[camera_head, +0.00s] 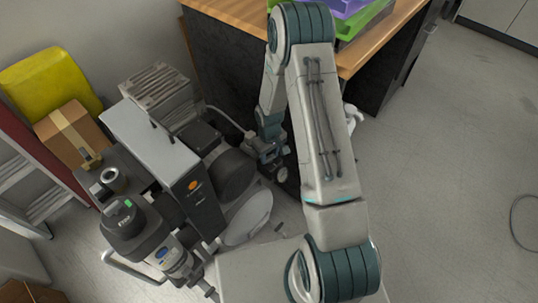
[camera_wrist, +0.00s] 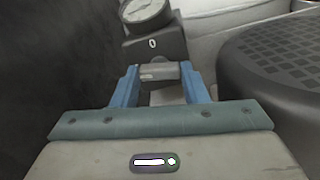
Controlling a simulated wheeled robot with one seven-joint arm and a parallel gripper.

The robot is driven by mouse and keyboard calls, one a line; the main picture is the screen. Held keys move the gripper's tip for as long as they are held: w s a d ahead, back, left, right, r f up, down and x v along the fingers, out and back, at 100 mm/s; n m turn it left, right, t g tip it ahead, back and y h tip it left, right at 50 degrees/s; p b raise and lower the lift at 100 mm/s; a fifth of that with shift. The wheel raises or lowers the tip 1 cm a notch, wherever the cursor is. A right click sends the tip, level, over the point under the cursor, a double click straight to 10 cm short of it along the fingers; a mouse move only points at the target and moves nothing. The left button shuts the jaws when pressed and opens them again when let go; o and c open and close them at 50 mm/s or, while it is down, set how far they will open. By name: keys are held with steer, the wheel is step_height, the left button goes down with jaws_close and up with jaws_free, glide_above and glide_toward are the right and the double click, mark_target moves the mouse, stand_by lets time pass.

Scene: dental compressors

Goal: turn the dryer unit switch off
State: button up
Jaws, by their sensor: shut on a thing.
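In the wrist view, my gripper (camera_wrist: 160,82) has its two blue fingers on either side of a small grey switch knob (camera_wrist: 158,72) and is shut on it. The knob sits below a dark housing (camera_wrist: 170,47) marked with a white "0". A round dial gauge (camera_wrist: 146,10) stands above this housing. In the head view, my gripper (camera_head: 270,156) reaches in at the right side of the compressor equipment, by a small round gauge (camera_head: 282,174). The knob itself is too small to make out there.
A dark ribbed round housing (camera_wrist: 275,65) stands close on the right in the wrist view. In the head view, a white-topped unit (camera_head: 150,140) stands left of my gripper, and a wood-topped desk (camera_head: 235,14) is behind. Open floor (camera_head: 450,150) lies to the right.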

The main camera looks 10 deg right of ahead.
mark_target(269, 157)
steer(key=m+b, duration=0.1)
steer(key=m, duration=0.3)
steer(key=shift+m, duration=0.3)
steer(key=m, duration=0.3)
steer(key=shift+m, duration=0.3)
steer(key=m, duration=0.3)
steer(key=shift+m, duration=0.3)
steer(key=shift+s+m, duration=0.1)
steer(key=shift+m, duration=1.7)
steer(key=o, duration=1)
step_height(269, 157, up, 14)
steer(key=p, duration=0.3)
steer(key=shift+f+p, duration=0.1)
steer(key=shift+p, duration=0.2)
